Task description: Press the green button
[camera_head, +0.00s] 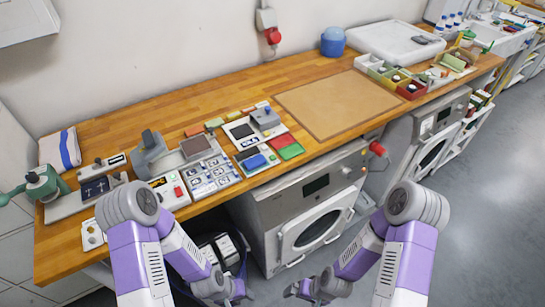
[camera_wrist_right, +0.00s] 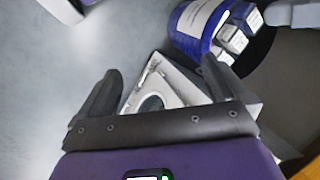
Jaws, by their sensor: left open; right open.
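A flat green button-like pad (camera_head: 291,152) lies beside a red pad (camera_head: 283,141) near the front edge of the wooden worktop, at the right end of a row of devices in the head view. I cannot tell for sure that it is a button. My left gripper (camera_head: 232,293) hangs low in front of the bench, open and well away from the pad. My right gripper (camera_head: 302,291) is also low in front of the bench and apart from everything. In the right wrist view it is open and empty (camera_wrist_right: 160,85).
The wooden worktop (camera_head: 130,112) holds several control boxes, a blue pad (camera_head: 254,162) and a green hand-tool-like device (camera_head: 45,184). A tan mat (camera_head: 336,103) lies clear to the right. A washer-like machine (camera_head: 310,215) stands below. A blue-rimmed bin (camera_wrist_right: 190,45) is near my right gripper.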

